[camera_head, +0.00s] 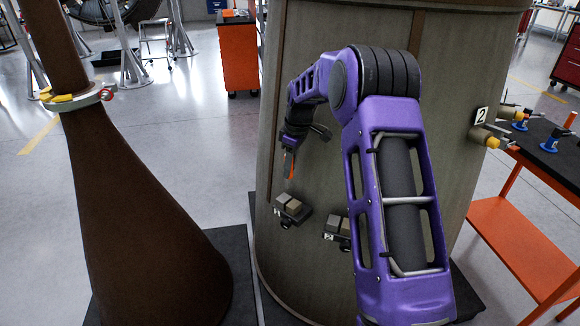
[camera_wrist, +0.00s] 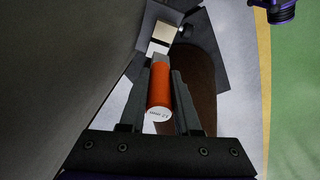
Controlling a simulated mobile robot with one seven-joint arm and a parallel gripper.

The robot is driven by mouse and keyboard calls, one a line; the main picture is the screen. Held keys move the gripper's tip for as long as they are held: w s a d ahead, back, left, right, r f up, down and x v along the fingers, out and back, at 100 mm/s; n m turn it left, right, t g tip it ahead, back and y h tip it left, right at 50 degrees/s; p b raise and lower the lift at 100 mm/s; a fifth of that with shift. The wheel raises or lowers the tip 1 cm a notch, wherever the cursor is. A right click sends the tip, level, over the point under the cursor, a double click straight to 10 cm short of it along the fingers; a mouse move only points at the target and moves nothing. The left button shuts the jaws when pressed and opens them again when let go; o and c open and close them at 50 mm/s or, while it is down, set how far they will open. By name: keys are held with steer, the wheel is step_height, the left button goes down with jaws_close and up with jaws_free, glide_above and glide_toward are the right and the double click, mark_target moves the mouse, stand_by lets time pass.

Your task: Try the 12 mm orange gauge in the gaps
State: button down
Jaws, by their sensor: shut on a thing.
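My gripper (camera_wrist: 160,80) is shut on the orange gauge (camera_wrist: 159,86), a cylinder with a grey tip and a white end face whose marking appears upside down. The gauge also shows as a small orange piece in the head view (camera_head: 288,166). There it is above the block pair labelled 1 (camera_head: 290,208) on the side of the large grey-brown casing (camera_head: 300,100). A second block pair, labelled 2 (camera_head: 336,228), is to its right, partly hidden by my arm. In the wrist view a pale block (camera_wrist: 159,31) is just beyond the gauge tip; I cannot tell whether they touch.
A dark brown cone (camera_head: 140,210) stands left of the casing. At right, an orange-framed bench (camera_head: 520,262) carries blue-based tools (camera_head: 551,141). Yellow-tipped fittings (camera_head: 487,138) stick out of the casing beside it. An orange cabinet (camera_head: 238,55) stands behind. The floor at left is open.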

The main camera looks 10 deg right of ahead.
mark_target(290, 181)
steer(key=shift+f, duration=0.15)
steer(key=shift+f+b, duration=1.5)
steer(key=shift+f, duration=1)
steer(key=shift+f, duration=0.35)
steer(key=shift+r, duration=0.15)
steer(key=shift+r+p, duration=1.2)
steer(key=shift+r, duration=0.8)
steer(key=shift+r+p, duration=0.3)
steer(key=shift+r, duration=0.6)
steer(key=shift+s, duration=0.1)
